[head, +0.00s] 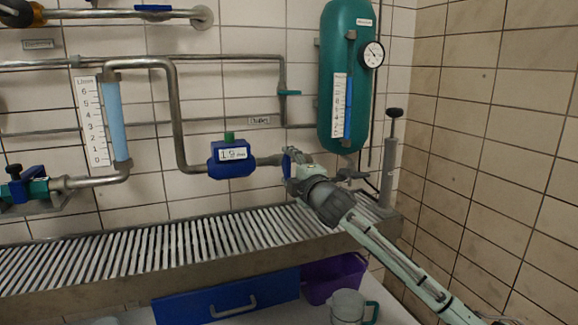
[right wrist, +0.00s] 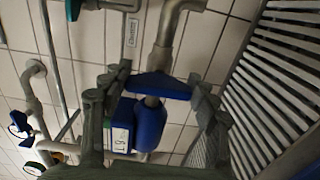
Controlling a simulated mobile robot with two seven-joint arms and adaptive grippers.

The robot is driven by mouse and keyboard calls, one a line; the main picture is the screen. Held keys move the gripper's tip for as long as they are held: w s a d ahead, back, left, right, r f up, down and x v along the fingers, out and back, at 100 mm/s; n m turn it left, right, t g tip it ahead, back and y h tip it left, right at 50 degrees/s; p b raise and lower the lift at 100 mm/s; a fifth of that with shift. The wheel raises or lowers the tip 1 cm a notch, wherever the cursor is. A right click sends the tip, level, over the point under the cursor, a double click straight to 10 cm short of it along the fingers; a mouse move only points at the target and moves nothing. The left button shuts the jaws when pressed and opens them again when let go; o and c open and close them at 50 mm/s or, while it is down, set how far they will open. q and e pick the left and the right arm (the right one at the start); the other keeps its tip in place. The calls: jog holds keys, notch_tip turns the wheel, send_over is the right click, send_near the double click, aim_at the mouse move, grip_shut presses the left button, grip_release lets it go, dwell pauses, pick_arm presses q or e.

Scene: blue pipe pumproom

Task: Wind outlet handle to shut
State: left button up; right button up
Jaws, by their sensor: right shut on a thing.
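The outlet handle (head: 287,164) is a small blue lever on the pipe to the right of a blue flow meter (head: 231,157) reading about 1.9. My right gripper (head: 292,160) is at the handle and partly hides it in the head view. In the right wrist view the blue handle (right wrist: 160,86) lies as a bar between the two fingers of my right gripper (right wrist: 154,92), which is shut on it. The meter also shows there (right wrist: 149,127), behind the fingers. My left gripper is not in view.
A slatted metal grate (head: 190,250) runs below the pipes. A green tank (head: 345,75) with a gauge (head: 372,54) hangs at the upper right, and a grey hand pump (head: 391,160) stands beside it. Below are a purple bin (head: 336,278) and a jug (head: 348,306). The tiled right wall is close.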

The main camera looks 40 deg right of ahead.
jog(key=shift+f, duration=0.1)
dwell(0.3)
jog(key=o, duration=1.2)
jog(key=shift+c, duration=0.2)
jog(key=v, duration=1.2)
